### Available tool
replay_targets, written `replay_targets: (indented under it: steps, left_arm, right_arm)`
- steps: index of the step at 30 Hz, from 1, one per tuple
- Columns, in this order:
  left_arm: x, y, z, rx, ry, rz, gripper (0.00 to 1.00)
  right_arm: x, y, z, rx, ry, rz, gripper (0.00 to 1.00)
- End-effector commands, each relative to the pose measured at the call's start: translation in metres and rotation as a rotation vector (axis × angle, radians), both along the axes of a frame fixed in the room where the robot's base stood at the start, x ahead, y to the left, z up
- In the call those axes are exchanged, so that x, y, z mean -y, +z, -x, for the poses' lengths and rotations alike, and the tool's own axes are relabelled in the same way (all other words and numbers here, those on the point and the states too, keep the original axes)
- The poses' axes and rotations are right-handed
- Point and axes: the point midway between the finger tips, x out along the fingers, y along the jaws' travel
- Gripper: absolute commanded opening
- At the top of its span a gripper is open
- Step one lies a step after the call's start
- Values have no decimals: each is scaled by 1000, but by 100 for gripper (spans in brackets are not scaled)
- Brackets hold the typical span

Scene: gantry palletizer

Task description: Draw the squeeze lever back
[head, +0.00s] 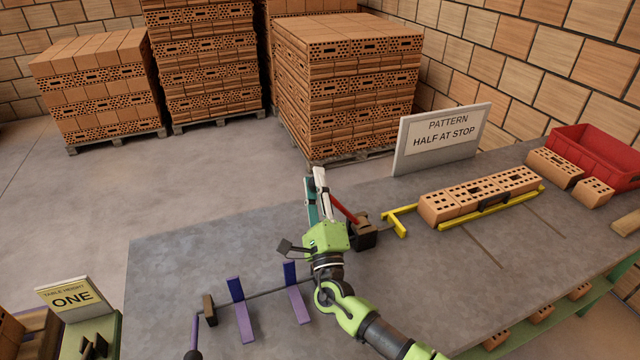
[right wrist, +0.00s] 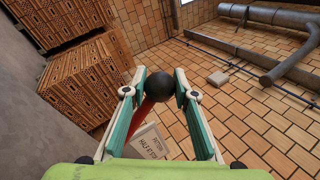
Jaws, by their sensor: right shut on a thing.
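The squeeze lever (head: 345,210) is a red bar rising at a slant from a dark brown block (head: 364,237) on the grey table. In the right wrist view its red shaft (right wrist: 150,112) ends in a black ball knob (right wrist: 160,88). My right gripper (head: 318,178) is shut on this knob, with one teal finger on each side of it. In the head view the fingers hide the knob. My left gripper is not in view.
A yellow frame (head: 402,222) and a row of bricks (head: 478,196) stand right of the lever. A sign reading "PATTERN HALF AT STOP" (head: 441,139) stands behind. Purple brackets (head: 239,308) on a rod lie left of my right arm. The table's left back is clear.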

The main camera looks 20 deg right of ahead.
Motion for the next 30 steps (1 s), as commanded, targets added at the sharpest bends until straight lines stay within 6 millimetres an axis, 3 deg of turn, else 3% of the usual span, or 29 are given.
replay_targets:
  steps: [10, 11, 13, 24, 30]
  left_arm:
    - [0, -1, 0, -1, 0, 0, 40]
    - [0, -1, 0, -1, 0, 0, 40]
    - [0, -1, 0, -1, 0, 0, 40]
    - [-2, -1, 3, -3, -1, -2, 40]
    - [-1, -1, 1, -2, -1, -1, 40]
  right_arm:
    - [-4, -6, 1, -10, 6, 13, 0]
    - [-4, -6, 1, -11, 6, 13, 29]
    - [-4, -6, 1, -10, 5, 12, 44]
    - [-2, -4, 3, -6, 3, 8, 44]
    - [-5, -17, 27, -9, 4, 9, 44]
